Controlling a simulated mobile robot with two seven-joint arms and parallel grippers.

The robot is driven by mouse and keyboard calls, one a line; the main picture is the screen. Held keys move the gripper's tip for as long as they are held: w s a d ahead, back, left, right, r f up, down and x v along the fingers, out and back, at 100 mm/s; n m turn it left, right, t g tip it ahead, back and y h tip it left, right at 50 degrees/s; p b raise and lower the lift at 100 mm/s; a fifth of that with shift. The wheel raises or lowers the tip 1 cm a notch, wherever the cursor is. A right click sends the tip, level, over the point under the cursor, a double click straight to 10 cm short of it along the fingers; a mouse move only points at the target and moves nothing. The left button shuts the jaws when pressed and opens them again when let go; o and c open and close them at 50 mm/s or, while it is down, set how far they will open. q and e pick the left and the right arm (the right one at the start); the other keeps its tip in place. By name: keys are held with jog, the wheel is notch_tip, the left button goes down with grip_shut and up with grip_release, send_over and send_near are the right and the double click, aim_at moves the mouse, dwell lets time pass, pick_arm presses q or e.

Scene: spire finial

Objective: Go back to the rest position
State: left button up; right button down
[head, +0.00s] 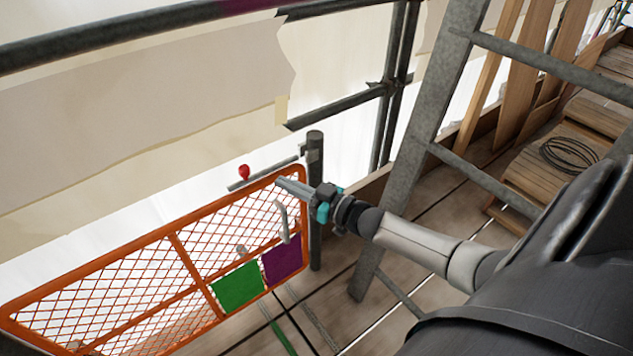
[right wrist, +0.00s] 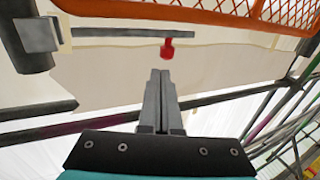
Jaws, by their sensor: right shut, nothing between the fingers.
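My right gripper (head: 281,182) reaches in from the right in the head view, its grey fingers at the top corner of an orange mesh gate (head: 177,245). In the right wrist view the fingers (right wrist: 160,74) are shut together with nothing between them. The fingertips point toward a red knob (head: 244,172) on a grey bar, which also shows in the right wrist view (right wrist: 167,48). I cannot tell whether they touch anything. My left gripper is not in view.
A dark post (head: 315,200) stands beside the gate's end. Wooden planks and a coil of cable (head: 569,155) lie at the right. Scaffold tubes (head: 130,32) and pale sheeting (head: 150,110) fill the left.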

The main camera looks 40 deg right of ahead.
pick_arm(q)
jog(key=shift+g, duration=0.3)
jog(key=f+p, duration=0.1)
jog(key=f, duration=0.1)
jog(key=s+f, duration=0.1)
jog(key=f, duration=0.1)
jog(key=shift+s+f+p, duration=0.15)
jog(key=shift+p, duration=0.25)
pick_arm(e)
jog(key=v, duration=0.6)
jog(key=shift+d, duration=0.4)
jog(key=shift+s, duration=0.1)
